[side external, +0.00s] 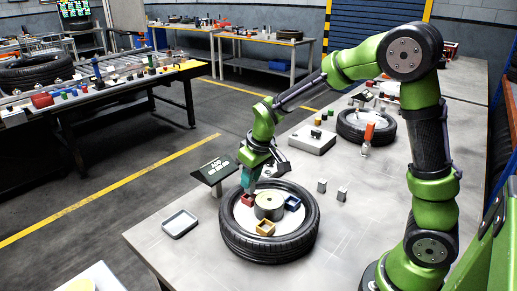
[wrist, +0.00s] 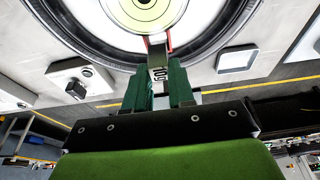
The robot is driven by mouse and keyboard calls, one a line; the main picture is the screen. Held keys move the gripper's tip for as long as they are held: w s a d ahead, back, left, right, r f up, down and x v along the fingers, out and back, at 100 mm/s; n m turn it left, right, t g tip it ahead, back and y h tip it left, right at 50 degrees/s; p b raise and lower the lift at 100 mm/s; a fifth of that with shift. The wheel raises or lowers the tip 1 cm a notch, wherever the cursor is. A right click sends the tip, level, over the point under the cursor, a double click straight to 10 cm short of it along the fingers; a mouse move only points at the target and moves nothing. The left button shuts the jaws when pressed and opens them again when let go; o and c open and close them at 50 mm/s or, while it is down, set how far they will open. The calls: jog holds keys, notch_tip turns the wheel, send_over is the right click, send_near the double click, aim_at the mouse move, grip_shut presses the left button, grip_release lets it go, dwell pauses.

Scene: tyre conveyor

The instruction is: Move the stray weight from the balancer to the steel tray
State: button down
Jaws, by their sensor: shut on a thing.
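The balancer is a black tyre (side external: 268,248) lying flat around a white disc with a brass hub (side external: 269,205). My gripper (side external: 247,187) points down over the disc's left part, just above or at a small red bin (side external: 247,200). In the wrist view my gripper (wrist: 160,78) is shut on a small grey metal weight (wrist: 157,60) with dark markings. The side view does not show the weight, and I cannot tell whether it touches anything below. The steel tray (side external: 180,223) lies left of the tyre and looks empty; it also shows in the wrist view (wrist: 237,60).
A display (side external: 213,171) stands behind the tray, close to my gripper. Two grey blocks (side external: 322,186) stand right of the tyre. Bare table lies between tyre and tray.

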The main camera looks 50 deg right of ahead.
notch_tip(320, 180, up, 11)
jog(key=w+a+f, duration=0.5)
jog(key=w+a, duration=0.1)
jog(key=a, duration=0.2)
jog(key=w+a+f, duration=0.5)
jog(key=w+a, duration=0.1)
jog(key=a, duration=0.2)
notch_tip(320, 180, down, 9)
jog(key=shift+w, duration=0.15)
jog(key=shift+f, duration=0.1)
jog(key=shift+f, duration=0.1)
jog(key=c, duration=1)
grip_release()
jog(key=shift+o, duration=0.2)
